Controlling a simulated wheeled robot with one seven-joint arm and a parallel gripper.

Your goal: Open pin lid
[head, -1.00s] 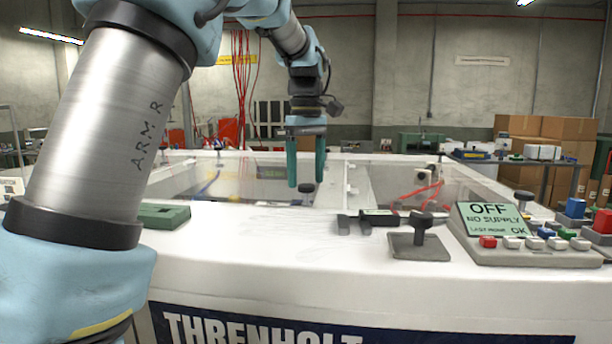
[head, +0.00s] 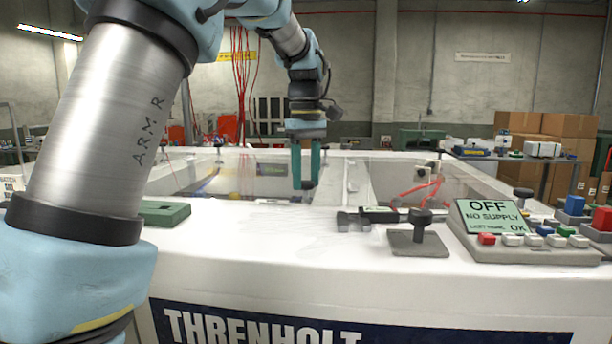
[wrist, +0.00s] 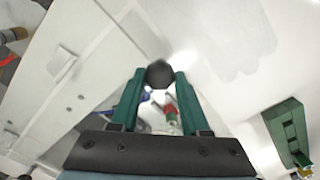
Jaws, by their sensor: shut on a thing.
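My gripper (head: 304,182), with two green fingers, points down over the clear-covered opening in the white machine. Its fingertips are closed around a small black round knob (head: 309,185). The knob also shows in the wrist view (wrist: 159,73), between the fingertips. A clear panel (head: 255,182) covers the opening at the knob's left. I cannot tell whether the knob's panel is raised. Coloured parts, blue and red, show between the fingers in the wrist view.
A green block (head: 165,213) sits on the white top at left. A black-knobbed lever (head: 420,230) and a control panel (head: 490,215) reading "OFF NO SUPPLY" stand at right. A dark latch-like part (head: 366,217) lies near the front edge of the opening. The white top between is clear.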

